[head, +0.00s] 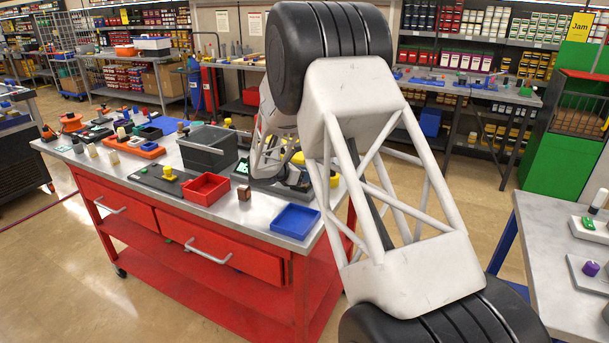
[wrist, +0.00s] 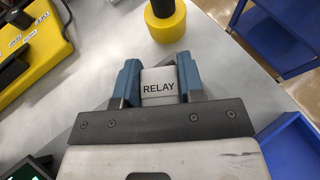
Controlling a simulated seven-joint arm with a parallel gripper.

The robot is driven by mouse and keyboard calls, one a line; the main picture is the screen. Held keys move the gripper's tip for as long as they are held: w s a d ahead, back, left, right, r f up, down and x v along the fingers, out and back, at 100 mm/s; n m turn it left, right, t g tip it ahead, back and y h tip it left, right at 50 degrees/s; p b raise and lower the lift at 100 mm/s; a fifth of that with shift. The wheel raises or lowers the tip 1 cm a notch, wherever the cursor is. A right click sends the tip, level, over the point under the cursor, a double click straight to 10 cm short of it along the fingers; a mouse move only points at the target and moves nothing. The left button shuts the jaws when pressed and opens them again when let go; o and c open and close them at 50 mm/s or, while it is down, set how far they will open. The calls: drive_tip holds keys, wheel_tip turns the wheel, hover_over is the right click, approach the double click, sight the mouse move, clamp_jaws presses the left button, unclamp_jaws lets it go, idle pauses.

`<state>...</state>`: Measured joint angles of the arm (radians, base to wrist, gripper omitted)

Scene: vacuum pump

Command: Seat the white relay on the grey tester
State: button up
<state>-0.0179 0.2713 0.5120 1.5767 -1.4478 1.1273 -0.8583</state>
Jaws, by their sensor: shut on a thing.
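In the wrist view my gripper (wrist: 159,78) has its two blue fingers closed on the white relay (wrist: 159,86), one at each side. The relay's face reads "RELAY" towards the camera, and it is held over a grey metal tabletop (wrist: 215,75). Whether it touches the surface below is not clear. In the head view my arm hides most of the gripper and the relay. I cannot pick out the grey tester with certainty in either view.
A yellow cylinder with a dark top (wrist: 167,22) stands just beyond the fingers. A yellow labelled block (wrist: 30,45) lies to the left. On the red workbench are a red tray (head: 205,188), a blue tray (head: 296,221) and a grey bin (head: 207,158). Another table (head: 545,235) stands at right.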

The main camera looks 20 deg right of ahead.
drive_tip(key=shift+f, duration=0.3)
idle(0.9)
drive_tip(key=o, duration=1)
drive_tip(key=shift+r, duration=0.1)
drive_tip(key=shift+r, duration=4.35)
